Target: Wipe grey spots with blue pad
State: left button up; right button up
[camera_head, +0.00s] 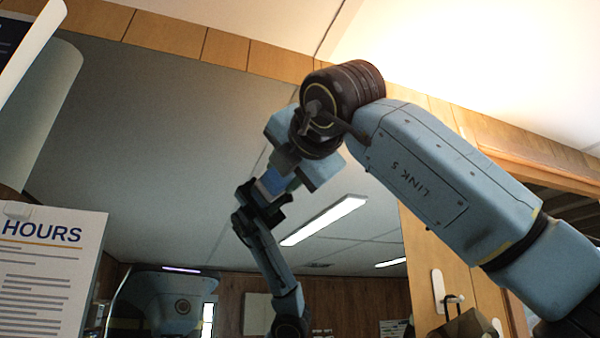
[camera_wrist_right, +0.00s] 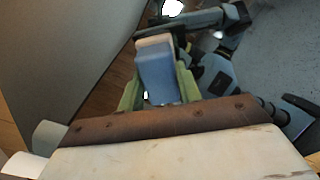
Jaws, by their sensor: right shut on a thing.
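My right gripper (camera_head: 283,180) reaches in from the right at the end of my blue arm and is shut on the blue pad (camera_head: 272,182). In the right wrist view, the blue pad (camera_wrist_right: 160,75) has a paler top edge and sits between the green fingers of my right gripper (camera_wrist_right: 158,92). The pad is in front of a large grey mirror (camera_head: 190,120), close to it; I cannot tell if it touches. My arm's reflection shows below the pad. I cannot make out any grey spots on the mirror. My left gripper is not in view.
A paper headed HOURS (camera_head: 50,270) is at the lower left, with a rounded grey-green object (camera_head: 40,110) above it. A wooden trim (camera_head: 225,48) runs along the mirror's top. A wooden panel (camera_head: 425,255) borders it on the right. Lights and the room appear as reflections.

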jog(key=shift+s+a, duration=0.1)
jog(key=shift+a, duration=0.25)
jog(key=b+v, duration=0.3)
jog(key=v, duration=0.3)
jog(key=shift+b, duration=0.35)
